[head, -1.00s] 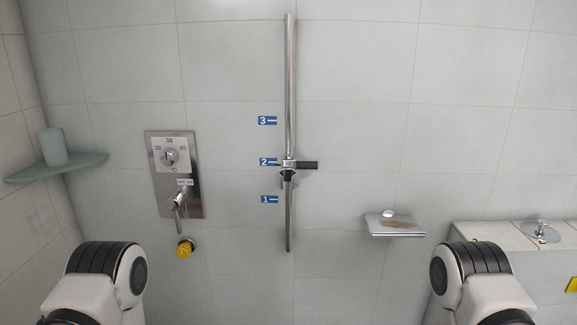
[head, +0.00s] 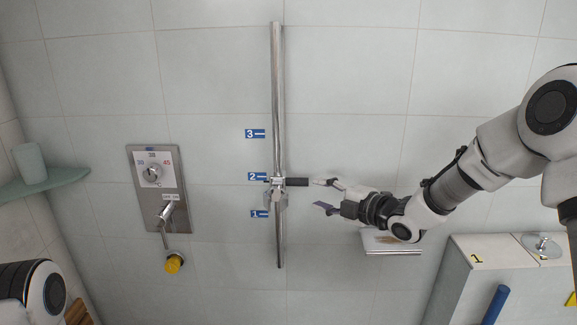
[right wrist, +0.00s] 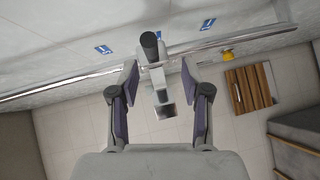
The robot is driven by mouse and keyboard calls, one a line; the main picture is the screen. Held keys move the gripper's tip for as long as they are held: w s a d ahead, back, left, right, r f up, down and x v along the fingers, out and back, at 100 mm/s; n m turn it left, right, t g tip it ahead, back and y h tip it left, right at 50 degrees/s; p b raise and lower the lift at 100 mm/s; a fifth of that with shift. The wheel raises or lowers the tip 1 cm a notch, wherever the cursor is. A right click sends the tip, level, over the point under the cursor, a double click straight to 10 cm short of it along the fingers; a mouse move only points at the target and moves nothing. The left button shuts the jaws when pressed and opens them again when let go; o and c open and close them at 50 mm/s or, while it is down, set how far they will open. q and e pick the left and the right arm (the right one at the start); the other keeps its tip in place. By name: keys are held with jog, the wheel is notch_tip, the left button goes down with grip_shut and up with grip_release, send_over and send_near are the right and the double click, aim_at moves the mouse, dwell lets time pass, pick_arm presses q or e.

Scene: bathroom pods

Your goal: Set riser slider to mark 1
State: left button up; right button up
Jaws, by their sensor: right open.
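The riser rail (head: 278,100) is a tall chrome bar on the tiled wall. Its slider (head: 277,186), with a black handle (head: 296,182) pointing right, sits beside blue mark 2 (head: 258,177). Mark 1 (head: 260,214) is lower and mark 3 (head: 255,133) higher. My right gripper (head: 318,194) is open and empty, just right of the handle and apart from it. In the right wrist view the handle's dark end (right wrist: 149,44) shows between and beyond the open fingers (right wrist: 158,68). My left gripper is out of view; only part of that arm shows at lower left.
A shower valve panel (head: 155,190) with a yellow knob (head: 173,264) below is left of the rail. A metal soap shelf (head: 392,243) lies just below my right gripper. A white ledge (head: 490,252) is at right, a glass corner shelf (head: 45,188) at left.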

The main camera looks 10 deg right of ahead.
aim_at(303, 183)
jog(key=p+x, duration=0.1)
jog(key=x, duration=0.1)
jog(key=r+p+x, duration=0.1)
jog(key=x, duration=0.2)
jog(key=p+x, duration=0.1)
jog(key=x, duration=0.1)
jog(key=shift+w+a+r, duration=0.15)
jog(key=shift+w+r, duration=0.1)
jog(key=shift+w, duration=0.1)
jog(key=shift+s, duration=0.1)
jog(key=shift+c, duration=0.7)
grip_shut()
jog(key=shift+f, duration=0.1)
